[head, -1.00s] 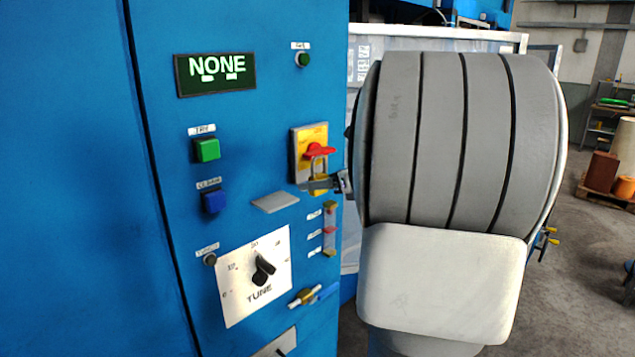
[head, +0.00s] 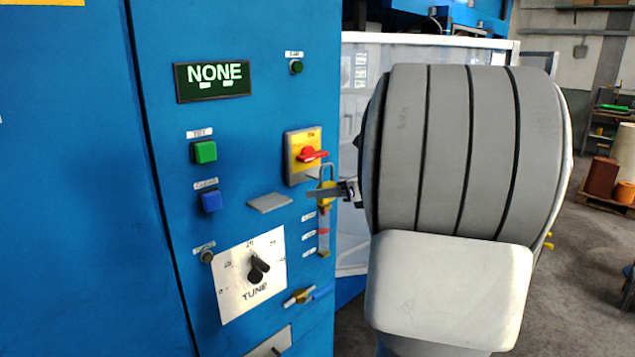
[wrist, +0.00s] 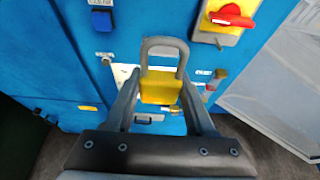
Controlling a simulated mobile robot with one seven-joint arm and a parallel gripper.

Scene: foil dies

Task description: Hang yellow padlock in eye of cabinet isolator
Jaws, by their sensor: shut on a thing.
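The yellow padlock (head: 326,187) has a grey shackle that points up. My gripper (head: 333,192) is shut on its yellow body, which also shows between the fingers in the wrist view (wrist: 160,88). The cabinet isolator (head: 298,165) is a yellow plate on a grey mount with a red handle (head: 312,155). In the head view the padlock is just below and right of the handle. In the wrist view the isolator (wrist: 222,20) is up and right of the shackle, visibly apart from it.
The blue cabinet front (head: 165,280) carries a green button (head: 204,152), a blue button (head: 211,200), a grey ledge (head: 270,203) and a TUNE dial (head: 256,268). A narrow strip with coloured pieces (head: 323,232) is below the padlock. A pale panel (head: 356,130) stands behind at right.

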